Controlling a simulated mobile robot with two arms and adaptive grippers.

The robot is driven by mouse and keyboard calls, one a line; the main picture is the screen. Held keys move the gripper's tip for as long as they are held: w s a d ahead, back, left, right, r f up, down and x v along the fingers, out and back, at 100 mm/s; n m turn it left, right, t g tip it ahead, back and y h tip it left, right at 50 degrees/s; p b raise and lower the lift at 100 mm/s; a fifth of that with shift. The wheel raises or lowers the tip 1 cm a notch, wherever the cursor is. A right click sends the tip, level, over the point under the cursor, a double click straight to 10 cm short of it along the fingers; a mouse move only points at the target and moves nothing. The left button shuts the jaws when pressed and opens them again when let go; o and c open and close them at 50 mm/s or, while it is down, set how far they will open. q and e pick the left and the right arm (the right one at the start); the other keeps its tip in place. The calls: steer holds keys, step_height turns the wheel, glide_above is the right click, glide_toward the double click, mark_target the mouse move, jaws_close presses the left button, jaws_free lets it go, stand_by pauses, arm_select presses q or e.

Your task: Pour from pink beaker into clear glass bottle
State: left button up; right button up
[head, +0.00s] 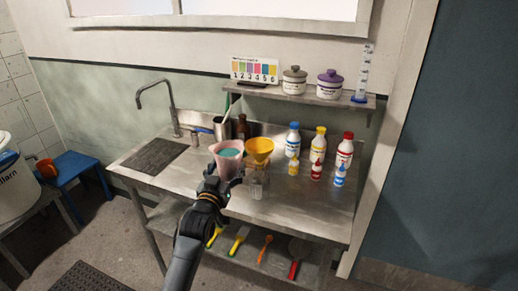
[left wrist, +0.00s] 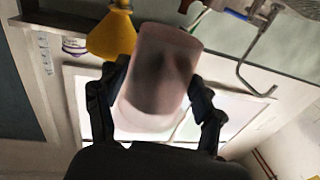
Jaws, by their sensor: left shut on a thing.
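The pink beaker (head: 229,167) with blue-green liquid inside is held by my left gripper (head: 218,184). It is raised above the steel bench and looks slightly tilted. In the left wrist view the beaker (left wrist: 160,70) sits between the two fingers of my left gripper (left wrist: 155,100). The clear glass bottle (head: 258,187) stands on the bench just right of the beaker. A yellow funnel (head: 259,149) shows above the bottle and seems to sit in its neck. The funnel is also beside the beaker in the left wrist view (left wrist: 112,36). My right gripper is not in view.
Several capped white bottles (head: 319,143) and small dropper bottles (head: 316,170) stand right of the funnel. A brown bottle (head: 242,128) and a steel cup (head: 222,128) stand behind. A shelf (head: 330,100) holds two jars and a cylinder. The sink (head: 154,155) is left.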

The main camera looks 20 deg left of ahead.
arm_select(q)
steer(key=w+d+m+h+b, duration=0.2)
steer(key=d+m+h, duration=0.1)
steer(key=d, duration=0.6)
steer(key=w+d+m+g+h+b, duration=0.1)
steer(key=w+d+m+h+b, duration=0.1)
steer(key=d+h, duration=0.4)
steer(key=w+d, duration=0.1)
steer(key=d, duration=0.2)
steer(key=shift+d+f+m+g, duration=0.15)
steer(key=shift+d+m+g, duration=0.15)
steer(key=shift+d+m, duration=0.1)
steer(key=shift+a+b, duration=0.2)
steer(key=shift+b, duration=0.15)
steer(key=shift+w+a+r+n+b, duration=0.1)
steer(key=shift+a+r+n+b, duration=0.2)
steer(key=shift+n, duration=0.55)
steer(key=shift+w+a+r+n+b, duration=0.1)
steer(key=shift+a+r+n, duration=0.2)
steer(key=shift+n, duration=0.55)
steer(key=shift+a+n, duration=0.2)
steer(key=shift+n, duration=0.1)
steer(key=r+p, duration=0.1)
steer(key=r, duration=0.1)
steer(key=r+n+p, duration=0.1)
steer(key=a+r+n+p, duration=0.1)
steer(key=r, duration=0.1)
steer(key=shift+w+r+p, duration=0.25)
steer(key=shift+r+p, duration=0.05)
